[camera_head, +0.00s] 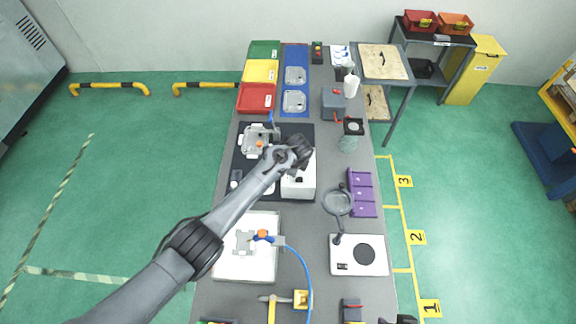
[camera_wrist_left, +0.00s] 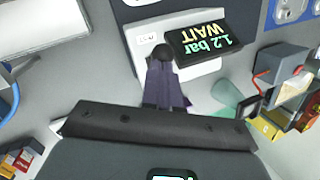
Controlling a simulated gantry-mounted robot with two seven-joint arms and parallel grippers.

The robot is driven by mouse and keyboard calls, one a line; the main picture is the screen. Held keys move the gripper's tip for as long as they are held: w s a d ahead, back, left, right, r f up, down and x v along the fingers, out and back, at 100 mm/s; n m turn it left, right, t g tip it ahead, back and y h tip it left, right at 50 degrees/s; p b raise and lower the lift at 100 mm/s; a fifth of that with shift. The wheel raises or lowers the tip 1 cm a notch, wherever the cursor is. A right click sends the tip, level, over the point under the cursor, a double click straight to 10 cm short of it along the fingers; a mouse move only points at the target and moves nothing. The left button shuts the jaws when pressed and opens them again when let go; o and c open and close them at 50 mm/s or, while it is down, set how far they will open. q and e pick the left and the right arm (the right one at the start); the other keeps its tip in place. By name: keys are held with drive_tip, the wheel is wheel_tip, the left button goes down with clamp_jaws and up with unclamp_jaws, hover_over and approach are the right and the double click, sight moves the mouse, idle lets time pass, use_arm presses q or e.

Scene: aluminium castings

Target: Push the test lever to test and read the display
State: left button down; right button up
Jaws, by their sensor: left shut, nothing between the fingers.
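The white test device (camera_head: 302,188) stands on the dark mat right of the casting fixture, partly hidden by my left arm. In the left wrist view, its white housing (camera_wrist_left: 202,72) carries a dark display (camera_wrist_left: 205,44), upside down, reading "1.2 bar" in pale letters and "WAIT" in yellow. A dark round knob (camera_wrist_left: 162,53), apparently the test lever, shows beside the display. My left gripper (camera_wrist_left: 163,75) is shut and empty, its tips at this knob; I cannot tell whether they touch. A dark shape at the bottom edge may be my right gripper (camera_head: 398,320); its jaws are unclear.
A grey casting (camera_head: 258,138) lies in the fixture on the mat. Red (camera_head: 256,98), yellow and green trays stand behind. A magnifier (camera_head: 338,202), purple bin (camera_head: 362,194) and white scale (camera_head: 358,255) are on the right. A blue hose (camera_head: 303,265) crosses the front.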

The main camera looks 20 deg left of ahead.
idle(0.3)
use_arm(q)
drive_tip(key=s+d+r+p, duration=0.1)
drive_tip(key=s+d+r, duration=0.1)
drive_tip(key=r, duration=0.3)
drive_tip(key=s+d+r+p, duration=0.1)
drive_tip(key=d+r, duration=0.2)
drive_tip(key=r, duration=0.3)
drive_tip(key=shift+s+d+r, duration=0.2)
drive_tip(key=shift+s, duration=0.2)
use_arm(e)
drive_tip(key=shift+s+d+r, duration=0.15)
drive_tip(key=shift+d+r, duration=0.2)
drive_tip(key=shift+r, duration=0.2)
drive_tip(key=shift+s+d+r, duration=0.1)
drive_tip(key=shift+d+r, duration=0.2)
drive_tip(key=shift+r, duration=0.2)
